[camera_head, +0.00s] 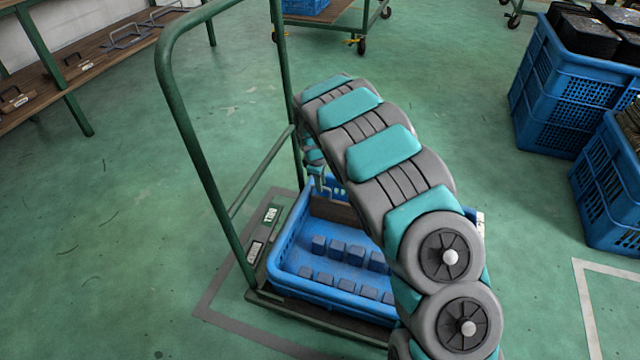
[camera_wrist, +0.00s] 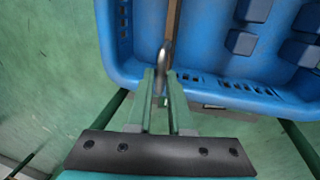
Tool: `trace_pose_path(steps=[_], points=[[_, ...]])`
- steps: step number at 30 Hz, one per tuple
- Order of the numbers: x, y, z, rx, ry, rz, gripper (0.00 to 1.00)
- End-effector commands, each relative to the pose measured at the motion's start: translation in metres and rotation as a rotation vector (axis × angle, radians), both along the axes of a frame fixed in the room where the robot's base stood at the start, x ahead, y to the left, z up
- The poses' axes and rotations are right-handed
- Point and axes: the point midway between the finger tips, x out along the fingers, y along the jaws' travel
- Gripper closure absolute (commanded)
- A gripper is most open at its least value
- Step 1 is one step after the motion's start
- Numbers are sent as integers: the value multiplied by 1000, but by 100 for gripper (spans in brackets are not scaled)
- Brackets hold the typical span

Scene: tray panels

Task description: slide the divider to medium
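The divider (camera_head: 335,210) is a brown upright panel across the far part of the blue tray (camera_head: 285,232). In the wrist view the divider (camera_wrist: 173,18) shows edge-on at the top, with a grey metal handle (camera_wrist: 165,52) at its near end. My gripper (camera_wrist: 161,80) has its two green fingers on either side of this handle, at the tray's rim (camera_wrist: 215,84). Whether the fingers press on the handle is not clear.
Several small blue blocks (camera_head: 337,249) stand in rows in the tray's near part. The tray sits on a cart with a tall green handle frame (camera_head: 190,130). Blue crates (camera_head: 560,100) stand at right, a wooden bench (camera_head: 75,62) at left.

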Motion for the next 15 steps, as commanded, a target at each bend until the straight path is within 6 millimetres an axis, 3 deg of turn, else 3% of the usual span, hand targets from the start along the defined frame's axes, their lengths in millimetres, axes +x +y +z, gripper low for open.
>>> trace_pose_path(steps=[1,6,15], points=[[0,0,0,0,0,0,74],[0,0,0,0,1,0,55],[-1,0,1,0,1,0,55]])
